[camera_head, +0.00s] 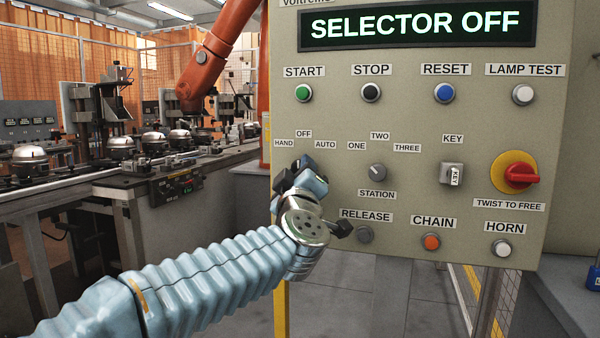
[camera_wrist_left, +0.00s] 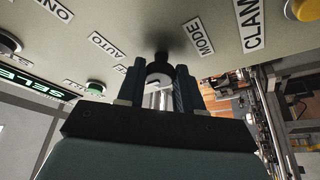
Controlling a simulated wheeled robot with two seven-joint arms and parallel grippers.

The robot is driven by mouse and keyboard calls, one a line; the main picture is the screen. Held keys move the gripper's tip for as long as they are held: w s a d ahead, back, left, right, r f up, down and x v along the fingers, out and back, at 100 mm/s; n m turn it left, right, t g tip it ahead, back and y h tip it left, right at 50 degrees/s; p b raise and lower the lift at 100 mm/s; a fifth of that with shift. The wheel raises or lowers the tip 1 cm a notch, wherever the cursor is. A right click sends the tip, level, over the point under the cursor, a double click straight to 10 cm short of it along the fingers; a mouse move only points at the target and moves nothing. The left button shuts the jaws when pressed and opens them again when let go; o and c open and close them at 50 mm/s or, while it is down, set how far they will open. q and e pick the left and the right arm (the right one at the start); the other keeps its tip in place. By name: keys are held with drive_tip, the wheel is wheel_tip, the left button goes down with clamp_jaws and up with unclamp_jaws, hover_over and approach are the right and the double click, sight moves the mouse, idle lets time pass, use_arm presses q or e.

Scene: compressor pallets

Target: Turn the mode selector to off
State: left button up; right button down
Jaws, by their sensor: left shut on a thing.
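The mode selector is hidden behind my left gripper (camera_head: 301,172) in the head view, below the labels HAND (camera_head: 284,143), OFF (camera_head: 304,134) and AUTO (camera_head: 326,145). In the left wrist view the selector's knob (camera_wrist_left: 160,66) shows between the two fingers of the left gripper (camera_wrist_left: 159,82), which is shut on it. The MODE label (camera_wrist_left: 200,37) is beside it. The display (camera_head: 416,24) at the top of the panel reads SELECTOR OFF. Which way the knob's pointer faces cannot be made out. My right gripper is not in view.
The grey panel (camera_head: 467,127) also bears the station selector (camera_head: 377,172), a key switch (camera_head: 452,175), a red emergency stop (camera_head: 520,176) and several push buttons. A bench with compressors (camera_head: 120,148) and an orange robot arm (camera_head: 205,70) stand at the left.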

use_arm(q)
drive_tip(key=o, duration=1)
drive_tip(key=b+v, duration=0.2)
drive_tip(key=v, duration=1.1)
drive_tip(key=shift+s+f+b, duration=0.1)
drive_tip(key=shift+s+b, duration=0.25)
drive_tip(key=shift+b, duration=0.05)
